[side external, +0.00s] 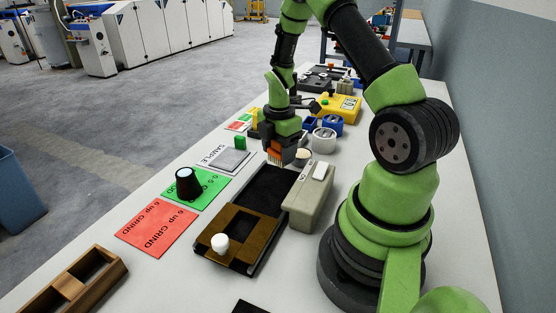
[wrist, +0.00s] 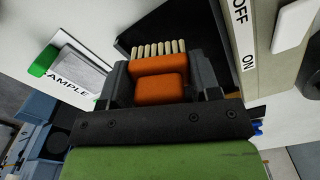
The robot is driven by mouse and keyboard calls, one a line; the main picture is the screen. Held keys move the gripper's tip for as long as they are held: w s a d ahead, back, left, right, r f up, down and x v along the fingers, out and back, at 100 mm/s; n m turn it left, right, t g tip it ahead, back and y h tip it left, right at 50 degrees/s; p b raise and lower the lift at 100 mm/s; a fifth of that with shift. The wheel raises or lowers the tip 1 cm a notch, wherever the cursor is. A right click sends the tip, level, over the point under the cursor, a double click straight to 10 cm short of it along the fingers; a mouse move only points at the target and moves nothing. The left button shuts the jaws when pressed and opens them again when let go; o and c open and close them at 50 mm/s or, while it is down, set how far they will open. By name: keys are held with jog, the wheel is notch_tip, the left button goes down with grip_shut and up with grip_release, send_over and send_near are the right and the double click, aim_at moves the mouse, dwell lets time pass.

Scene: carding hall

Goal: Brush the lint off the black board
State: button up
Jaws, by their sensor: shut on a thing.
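My gripper (side external: 285,150) is shut on an orange brush (wrist: 158,84) with a row of pale bristles. The brush (side external: 275,153) is over the far end of the black board (side external: 266,190), bristles down. I cannot tell whether the bristles touch the board. The black board also shows behind the bristles in the wrist view (wrist: 145,32). A brown frame with a white knob (side external: 220,242) covers the near part of the dark base. No lint can be made out on the visible black surface.
A beige switch box (side external: 308,205) marked OFF and ON stands close on the board's right. On its left lie a SAMPLE card (side external: 212,157) with a grey pad, a green card (side external: 208,190) with a black cone, and a red card (side external: 156,227). A wooden tray (side external: 75,283) is nearer.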

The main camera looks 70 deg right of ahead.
jog(key=shift+r, duration=2.4)
